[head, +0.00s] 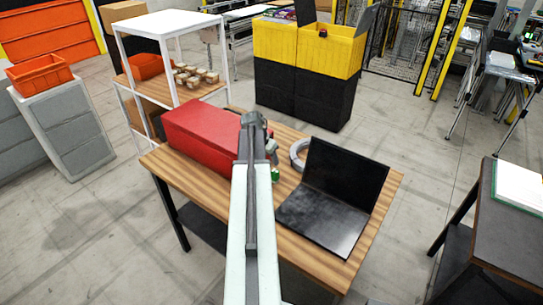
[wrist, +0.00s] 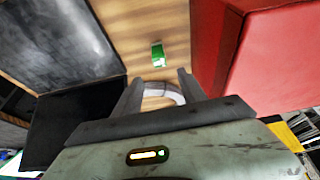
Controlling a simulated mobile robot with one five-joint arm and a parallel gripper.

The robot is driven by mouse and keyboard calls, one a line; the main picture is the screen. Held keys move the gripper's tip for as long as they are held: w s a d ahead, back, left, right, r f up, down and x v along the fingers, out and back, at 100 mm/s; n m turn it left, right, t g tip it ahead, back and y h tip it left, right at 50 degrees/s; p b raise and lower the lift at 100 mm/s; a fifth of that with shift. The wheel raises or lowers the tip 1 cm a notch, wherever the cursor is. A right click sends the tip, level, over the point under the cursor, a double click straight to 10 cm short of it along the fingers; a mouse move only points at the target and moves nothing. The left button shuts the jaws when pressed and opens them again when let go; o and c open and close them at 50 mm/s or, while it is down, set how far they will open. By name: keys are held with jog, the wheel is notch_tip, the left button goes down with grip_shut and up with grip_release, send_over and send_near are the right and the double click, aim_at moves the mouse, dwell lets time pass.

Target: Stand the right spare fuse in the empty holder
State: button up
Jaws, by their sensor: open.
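A small green object (head: 276,175) with a paler patch sits on the wooden table. It also shows in the wrist view (wrist: 158,55), ahead of my fingertips. I cannot tell if it is a fuse or the holder. I can make out no other fuse or holder. My gripper (wrist: 159,76) is open and empty over the table, its two fingers apart with the green object beyond the gap. In the head view my gripper (head: 271,150) is small and partly hidden by my arm.
A red box (head: 200,132) stands left of my arm on the table (head: 172,167). A pale grey ring (head: 296,152) lies close by, partly behind my fingers in the wrist view. A white shelf rack (head: 165,28) stands behind.

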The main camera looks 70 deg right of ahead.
aim_at(275, 171)
jog(key=shift+o, duration=0.4)
jog(key=shift+r, duration=0.1)
jog(key=b+x, duration=0.7)
jog(key=shift+a+f, duration=0.25)
jog(key=shift+a, duration=0.05)
jog(key=b+x, duration=0.5)
jog(key=shift+d+f, duration=0.1)
jog(key=shift+d, duration=0.15)
jog(key=shift+c, duration=0.3)
grip_shut()
jog(key=shift+r+p, duration=0.25)
jog(key=shift+p, duration=0.05)
